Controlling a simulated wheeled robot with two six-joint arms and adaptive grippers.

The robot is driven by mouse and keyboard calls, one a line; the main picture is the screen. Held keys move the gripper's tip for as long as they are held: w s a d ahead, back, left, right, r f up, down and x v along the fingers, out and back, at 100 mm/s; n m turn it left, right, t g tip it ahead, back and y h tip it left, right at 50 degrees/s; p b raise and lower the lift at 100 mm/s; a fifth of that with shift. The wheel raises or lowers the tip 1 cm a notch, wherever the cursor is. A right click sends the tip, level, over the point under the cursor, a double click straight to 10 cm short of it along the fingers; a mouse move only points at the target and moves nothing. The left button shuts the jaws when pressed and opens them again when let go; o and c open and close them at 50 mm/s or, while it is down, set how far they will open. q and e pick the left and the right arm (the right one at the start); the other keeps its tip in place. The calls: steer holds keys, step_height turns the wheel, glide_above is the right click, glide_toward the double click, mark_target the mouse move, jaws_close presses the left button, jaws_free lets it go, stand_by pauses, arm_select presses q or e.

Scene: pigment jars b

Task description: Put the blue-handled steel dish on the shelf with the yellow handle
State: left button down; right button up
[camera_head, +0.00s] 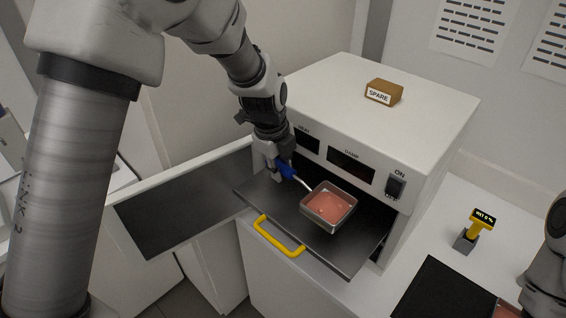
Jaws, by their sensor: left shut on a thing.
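The square steel dish (351,212) holds a pinkish-red material and has a blue handle (286,169) pointing up and left. My left gripper (280,168) is shut on that blue handle. The dark shelf (345,257) with the yellow handle (278,238) is pulled out of the white oven. The dish is over the middle of the shelf and looks level; I cannot tell whether its bottom touches the shelf. My right gripper is out of view; only part of my right arm shows at the right edge.
The white oven (440,115) has its door (180,205) swung open to the left. A brown block marked SPARE (384,92) sits on top. A switch (396,186) is on the front. A small yellow display stand (473,235) and a black mat (440,290) are at right.

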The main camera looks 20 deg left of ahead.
arm_select(q)
steer(key=shift+f, duration=0.1)
steer(key=w+f+b, duration=0.2)
steer(key=f, duration=0.1)
steer(key=shift+a, duration=0.1)
steer(key=shift+s+f+b, duration=0.4)
steer(key=shift+f+b, duration=0.3)
steer(key=shift+f, duration=0.1)
steer(key=shift+s+f+b, duration=0.2)
steer(key=shift+f+b, duration=0.2)
steer(key=shift+f, duration=0.05)
steer(key=shift+w+f, duration=0.25)
steer(key=shift+w, duration=0.1)
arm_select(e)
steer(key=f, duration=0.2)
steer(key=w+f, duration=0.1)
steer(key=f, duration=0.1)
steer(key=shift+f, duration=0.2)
arm_select(q)
steer(key=shift+s+r, duration=0.15)
steer(key=shift+s, duration=0.05)
